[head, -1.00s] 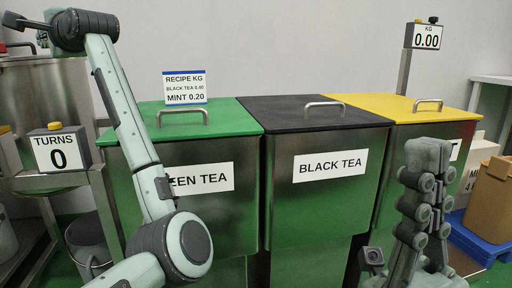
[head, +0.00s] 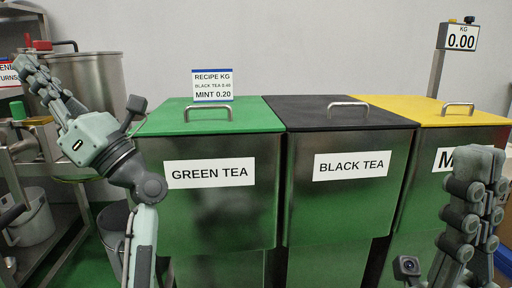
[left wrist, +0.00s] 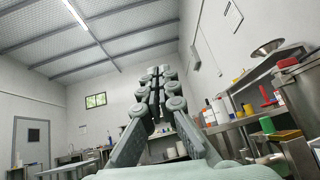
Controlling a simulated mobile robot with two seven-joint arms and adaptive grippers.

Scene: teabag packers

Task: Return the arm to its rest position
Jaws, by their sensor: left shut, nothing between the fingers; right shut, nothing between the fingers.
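My left arm comes in at the lower left of the head view and rises in front of the steel stand. My left gripper (head: 36,76) points up and to the left, shut and empty, in front of the large steel drum. In the left wrist view my left gripper (left wrist: 158,80) has its fingers together with nothing between them, facing the far wall and ceiling. My right gripper (head: 478,190) stands upright at the right edge of the head view, shut and empty, in front of the yellow-lidded bin.
The green tea bin (head: 222,220), black tea bin (head: 345,220) and yellow-lidded bin (head: 425,190) stand side by side, lids down. A recipe sign (head: 212,85) stands behind the green lid. A scale display (head: 460,38) reads 0.00. A steel drum (head: 95,80) stands left.

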